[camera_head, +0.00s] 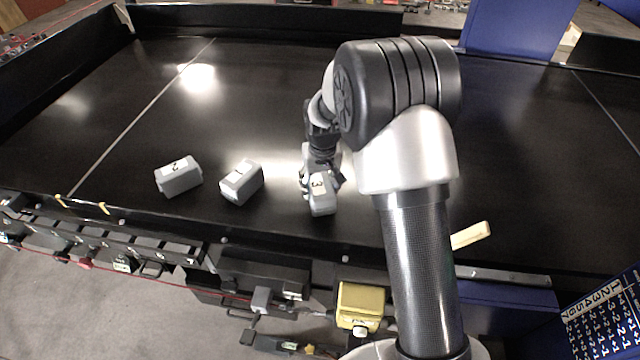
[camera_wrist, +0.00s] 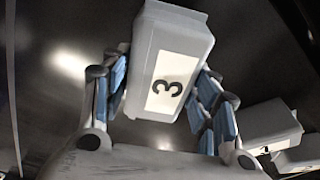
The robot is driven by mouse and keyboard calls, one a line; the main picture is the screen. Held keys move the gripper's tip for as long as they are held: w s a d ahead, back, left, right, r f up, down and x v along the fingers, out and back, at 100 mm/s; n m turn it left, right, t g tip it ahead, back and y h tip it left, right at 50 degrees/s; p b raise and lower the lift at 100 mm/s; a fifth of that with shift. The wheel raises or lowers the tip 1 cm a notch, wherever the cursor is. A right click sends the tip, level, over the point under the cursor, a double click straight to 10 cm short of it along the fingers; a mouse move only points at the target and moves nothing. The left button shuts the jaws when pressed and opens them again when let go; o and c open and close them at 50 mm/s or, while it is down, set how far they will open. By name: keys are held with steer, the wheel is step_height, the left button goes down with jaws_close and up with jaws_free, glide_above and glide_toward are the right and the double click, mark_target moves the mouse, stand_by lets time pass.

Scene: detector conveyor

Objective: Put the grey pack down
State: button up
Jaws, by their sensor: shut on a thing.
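The grey pack (camera_head: 321,199) has a white label with a 3 and is between the fingers of my gripper (camera_head: 322,180). In the wrist view the same grey pack (camera_wrist: 172,60) is between the blue finger pads of my gripper (camera_wrist: 165,100), which is shut on it. The pack is over the black conveyor belt (camera_head: 270,110). I cannot tell whether its underside touches the belt.
Two more grey packs lie on the belt to the left: one labelled 2 (camera_head: 178,177) and one with a white label (camera_head: 241,182). A pale yellow block (camera_head: 470,235) is at the front edge, right of my arm. The belt behind the packs is clear.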

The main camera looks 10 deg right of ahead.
steer(key=shift+f, duration=0.1)
steer(key=shift+f, duration=0.2)
steer(key=o, duration=1.4)
steer(key=shift+r, duration=0.1)
